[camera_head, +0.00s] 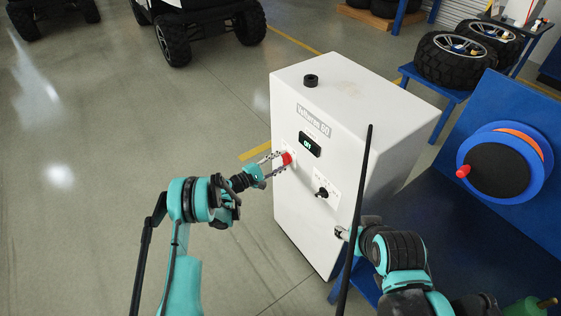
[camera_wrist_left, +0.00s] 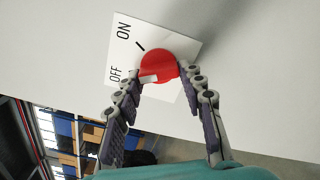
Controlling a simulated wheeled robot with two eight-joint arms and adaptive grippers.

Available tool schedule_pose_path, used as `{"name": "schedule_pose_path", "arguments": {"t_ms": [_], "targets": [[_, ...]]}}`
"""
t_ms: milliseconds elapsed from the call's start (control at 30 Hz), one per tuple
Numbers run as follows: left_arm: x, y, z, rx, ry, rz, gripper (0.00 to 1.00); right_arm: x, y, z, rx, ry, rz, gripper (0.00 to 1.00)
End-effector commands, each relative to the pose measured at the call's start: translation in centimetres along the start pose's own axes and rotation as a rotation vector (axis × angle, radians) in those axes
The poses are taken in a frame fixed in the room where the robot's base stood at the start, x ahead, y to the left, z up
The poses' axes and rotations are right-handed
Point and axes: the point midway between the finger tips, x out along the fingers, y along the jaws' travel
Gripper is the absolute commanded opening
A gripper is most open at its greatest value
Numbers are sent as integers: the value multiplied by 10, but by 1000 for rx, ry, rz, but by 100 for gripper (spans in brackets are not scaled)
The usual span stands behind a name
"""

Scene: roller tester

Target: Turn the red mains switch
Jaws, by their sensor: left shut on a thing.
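The red mains switch (camera_head: 287,158) is on the front of the white cabinet (camera_head: 300,215), below a small dark display (camera_head: 310,144) with green characters. In the left wrist view the round red knob (camera_wrist_left: 159,65) sits on a white label (camera_wrist_left: 125,52) marked ON and OFF. Its white pointer bar (camera_wrist_left: 148,79) faces the OFF side. My left gripper (camera_head: 277,163) is shut on the knob, a finger on each side of it. My right gripper (camera_head: 343,233) is by the cabinet's right front edge, small and partly hidden, so its fingers cannot be made out.
A black selector knob (camera_head: 322,193) is on the same panel, lower right of the switch. Tyres (camera_head: 455,58) lie on a blue rack behind.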

Motion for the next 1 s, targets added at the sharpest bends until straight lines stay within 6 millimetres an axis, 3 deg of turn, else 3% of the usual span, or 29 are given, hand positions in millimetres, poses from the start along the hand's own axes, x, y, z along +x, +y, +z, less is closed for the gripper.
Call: {"name": "schedule_pose_path", "arguments": {"t_ms": [33, 100, 467, 567, 1000], "targets": [[0, 0, 0, -1, 0, -1, 44, 0, 0, 0, 0, 0, 0, 51], [0, 0, 0, -1, 0, -1, 60, 0, 0, 0, 0, 0, 0, 51], [-4, 0, 0, 0, 0, 0, 60, 0, 0, 0, 0, 0, 0, 51], [-16, 0, -1, 0, 2, 1, 60, 0, 0, 0, 0, 0, 0, 51], [-104, 0, -1, 0, 2, 1, 60, 0, 0, 0, 0, 0, 0, 51]]}}
